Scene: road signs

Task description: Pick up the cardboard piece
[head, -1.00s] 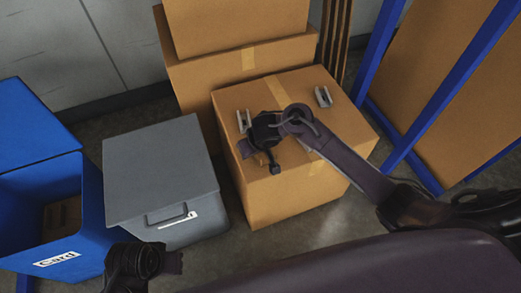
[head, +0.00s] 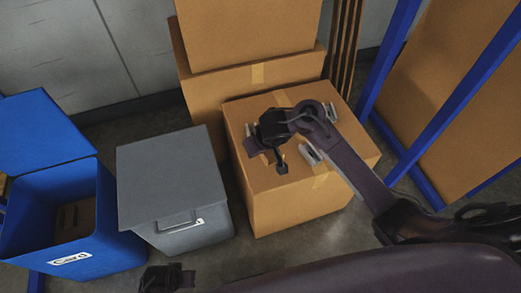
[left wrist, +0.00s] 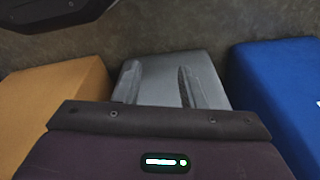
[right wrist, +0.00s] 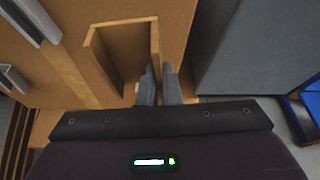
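The cardboard piece (right wrist: 122,62) is a brown U-shaped channel in the right wrist view, over the top of the large cardboard box (head: 290,210). My right gripper (right wrist: 158,72) has its fingers close together, one on each side of the piece's right wall, and looks shut on it. In the head view my right gripper (head: 281,165) is over the box's left part; I cannot make out the piece there. I cannot tell if it touches the box. My left gripper (left wrist: 158,82) is open and empty, its fingers wide apart above the grey bin.
Grey metal brackets (head: 311,153) lie on the box top. The grey lidded bin (head: 170,170) stands left of the box. Further left, the blue bin (head: 115,235) marked "Card" is open with a brown piece inside. Stacked boxes (head: 250,40) stand behind; blue posts (head: 440,120) stand right.

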